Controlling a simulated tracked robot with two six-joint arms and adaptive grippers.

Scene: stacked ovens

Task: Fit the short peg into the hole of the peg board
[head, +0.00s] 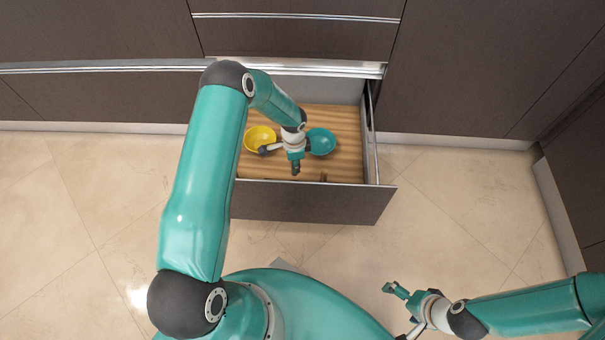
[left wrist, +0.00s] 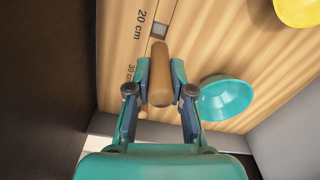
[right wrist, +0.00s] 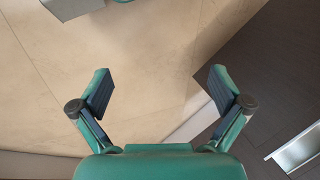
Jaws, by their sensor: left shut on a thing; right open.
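My left gripper (head: 295,170) is over the open drawer, in front of the bowls. In the left wrist view it is shut on a brown wooden peg (left wrist: 160,75), held lengthwise between the fingers. Beyond the peg's far end, the wooden surface shows a small greyish square patch (left wrist: 160,33) beside a "20 cm" mark; I cannot tell if it is the hole. A "30 cm" mark is partly hidden by the left finger. The peg is not clear in the head view. My right gripper (head: 390,290) is open and empty, out over the floor; its spread fingers show in the right wrist view (right wrist: 160,90).
The drawer (head: 310,202) is pulled out, with a wood-grain bottom. A yellow bowl (head: 259,138) and a teal bowl (head: 321,141) stand in it; the teal bowl is close beside my left gripper. A small brown thing (head: 323,178) is near the drawer front. Floor around is clear.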

